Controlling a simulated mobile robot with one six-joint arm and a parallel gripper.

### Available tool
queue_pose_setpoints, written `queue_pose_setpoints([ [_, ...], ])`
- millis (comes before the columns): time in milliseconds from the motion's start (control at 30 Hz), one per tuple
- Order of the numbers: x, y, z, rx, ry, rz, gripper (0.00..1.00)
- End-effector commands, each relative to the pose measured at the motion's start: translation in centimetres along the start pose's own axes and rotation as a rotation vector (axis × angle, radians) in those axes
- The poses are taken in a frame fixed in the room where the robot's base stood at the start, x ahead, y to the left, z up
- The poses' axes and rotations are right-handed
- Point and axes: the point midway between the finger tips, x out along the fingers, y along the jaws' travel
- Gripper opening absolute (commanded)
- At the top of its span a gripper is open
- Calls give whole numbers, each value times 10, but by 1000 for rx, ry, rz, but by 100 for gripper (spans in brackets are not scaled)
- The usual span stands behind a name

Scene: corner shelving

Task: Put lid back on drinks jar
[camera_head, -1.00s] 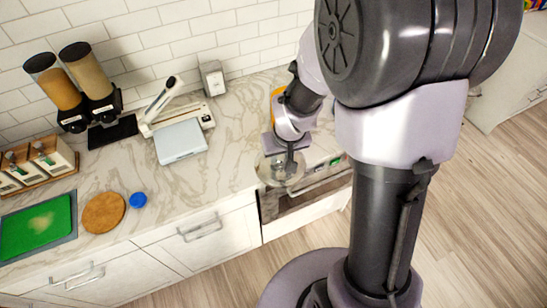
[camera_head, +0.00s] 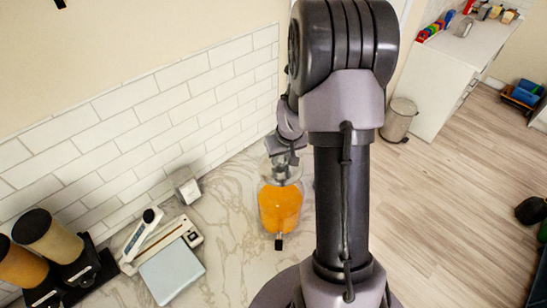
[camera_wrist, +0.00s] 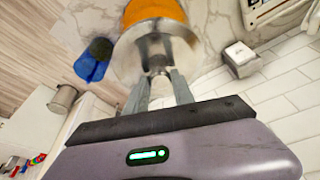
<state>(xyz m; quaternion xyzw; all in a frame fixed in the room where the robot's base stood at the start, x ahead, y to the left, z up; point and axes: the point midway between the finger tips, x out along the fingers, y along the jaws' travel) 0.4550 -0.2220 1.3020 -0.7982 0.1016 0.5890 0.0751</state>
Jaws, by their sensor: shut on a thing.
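The drinks jar (camera_head: 280,205) is clear with orange drink inside and a small dark tap low on its front. It stands upright on the marble counter. My gripper (camera_head: 283,158) is at the jar's top, with its fingers shut on the knob of the round, clear lid (camera_wrist: 133,55). In the wrist view my gripper (camera_wrist: 159,82) has the knob between its two fingertips. The orange of the jar (camera_wrist: 155,12) shows just past the lid's edge there. The lid is at the jar's mouth in the head view; I cannot tell whether it touches the rim.
A white device (camera_head: 170,270) and a small white box (camera_head: 187,186) stand left of the jar. Two dispensers (camera_head: 48,240) are further left. The tiled wall (camera_head: 150,115) is behind. A blue object (camera_wrist: 92,65) lies beside the jar in the wrist view. A bin (camera_head: 398,120) stands on the floor.

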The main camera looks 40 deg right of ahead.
Motion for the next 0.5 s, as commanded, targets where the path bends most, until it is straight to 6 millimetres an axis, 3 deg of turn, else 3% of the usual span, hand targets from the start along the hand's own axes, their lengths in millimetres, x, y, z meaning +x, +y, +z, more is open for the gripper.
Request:
queue_pose_setpoints([
  [500, 56, 0, 17, 0, 1, 0, 0],
])
